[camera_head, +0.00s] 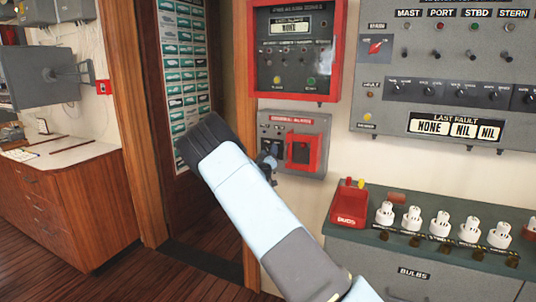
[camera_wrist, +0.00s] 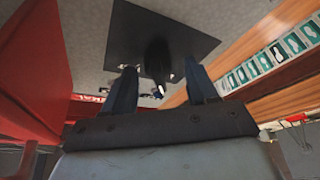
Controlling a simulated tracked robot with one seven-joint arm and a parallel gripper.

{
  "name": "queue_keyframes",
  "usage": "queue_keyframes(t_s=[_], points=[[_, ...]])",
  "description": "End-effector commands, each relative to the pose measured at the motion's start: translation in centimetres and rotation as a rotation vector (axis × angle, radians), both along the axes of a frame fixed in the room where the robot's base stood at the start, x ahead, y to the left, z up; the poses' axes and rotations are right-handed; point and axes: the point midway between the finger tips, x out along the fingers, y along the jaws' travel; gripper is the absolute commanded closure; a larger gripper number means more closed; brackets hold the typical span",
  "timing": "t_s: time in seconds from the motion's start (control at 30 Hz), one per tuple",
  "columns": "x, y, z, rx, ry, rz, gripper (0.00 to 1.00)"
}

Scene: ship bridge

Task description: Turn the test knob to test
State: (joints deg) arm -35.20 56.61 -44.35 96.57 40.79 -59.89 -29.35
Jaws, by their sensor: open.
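A grey wall panel (camera_head: 285,122) with a red-framed cover (camera_head: 303,150) hangs below a red box. My arm hides the panel's lower left, and I cannot make out the knob in the head view. In the wrist view a dark knob (camera_wrist: 157,58) stands out from a black square plate (camera_wrist: 190,40). My gripper (camera_wrist: 162,82) is open, with one finger on each side of the knob's end. I cannot tell whether either finger touches it. The gripper shows only in small part beside the panel in the head view (camera_head: 267,161). The knob's markings are not readable.
The red cover (camera_wrist: 35,65) stands out close on the left in the wrist view. A red alarm box (camera_head: 296,50) is above the panel. A counter (camera_head: 450,245) with a red bin (camera_head: 349,205) and several white bulbs is at right. A wooden door frame (camera_head: 238,100) is at left.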

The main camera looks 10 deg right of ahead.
Motion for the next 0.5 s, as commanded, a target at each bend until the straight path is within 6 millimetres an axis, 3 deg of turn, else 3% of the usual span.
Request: queue_keyframes(t_s=[0.07,0.5], points=[[-0.01,0.01,-0.01,0.0,0.0,0.0,0.42],[-0.01,0.14,-0.04,0.001,0.0,0.001,0.84]])
